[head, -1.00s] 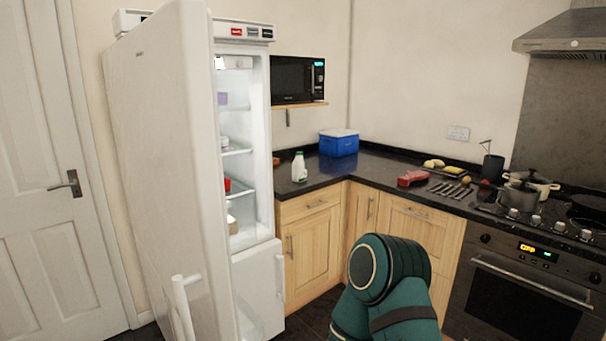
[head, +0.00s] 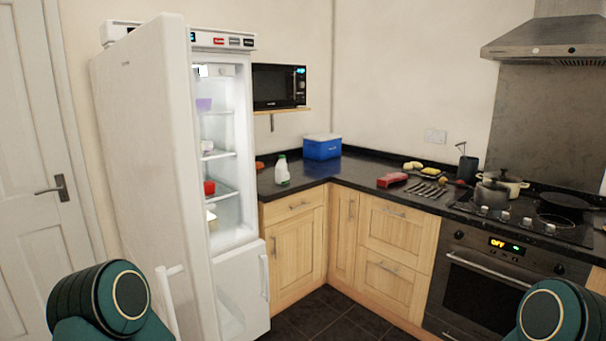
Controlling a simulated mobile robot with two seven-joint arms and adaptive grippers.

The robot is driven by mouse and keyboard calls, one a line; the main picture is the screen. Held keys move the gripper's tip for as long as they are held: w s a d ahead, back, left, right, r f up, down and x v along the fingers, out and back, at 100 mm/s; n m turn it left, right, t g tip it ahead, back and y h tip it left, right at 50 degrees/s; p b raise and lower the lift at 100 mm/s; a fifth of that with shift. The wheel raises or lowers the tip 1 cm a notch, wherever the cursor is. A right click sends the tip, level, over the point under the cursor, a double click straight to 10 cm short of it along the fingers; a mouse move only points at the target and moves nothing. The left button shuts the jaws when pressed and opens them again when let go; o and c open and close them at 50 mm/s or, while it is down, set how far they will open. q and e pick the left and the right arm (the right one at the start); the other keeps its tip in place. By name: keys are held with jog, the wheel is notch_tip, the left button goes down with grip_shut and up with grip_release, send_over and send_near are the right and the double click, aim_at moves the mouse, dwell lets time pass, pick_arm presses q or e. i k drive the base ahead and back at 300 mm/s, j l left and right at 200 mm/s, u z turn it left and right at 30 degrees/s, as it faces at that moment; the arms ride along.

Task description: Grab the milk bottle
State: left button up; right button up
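The milk bottle (head: 282,170) is white with a green cap. It stands upright on the dark granite counter (head: 300,183), near the counter's left end by the open fridge. Nothing touches it. Only green and black links of my two arms show, at the lower left and lower right edges. Both are well short of the counter. Neither gripper is in view.
The fridge (head: 228,150) stands left of the counter with its door (head: 150,170) wide open. A blue cool box (head: 322,148) sits behind the bottle. Red meat (head: 392,180), cutlery and pots (head: 492,192) are to the right. Dark floor (head: 315,312) is free ahead.

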aim_at(282, 177)
jog(key=i+z, duration=0.25)
jog(key=i, duration=0.25)
jog(key=i+j+z, duration=0.25)
jog(key=i, duration=0.25)
jog(key=i+j, duration=0.15)
jog(key=i, duration=0.5)
jog(key=i+j, duration=0.15)
jog(key=i, duration=0.5)
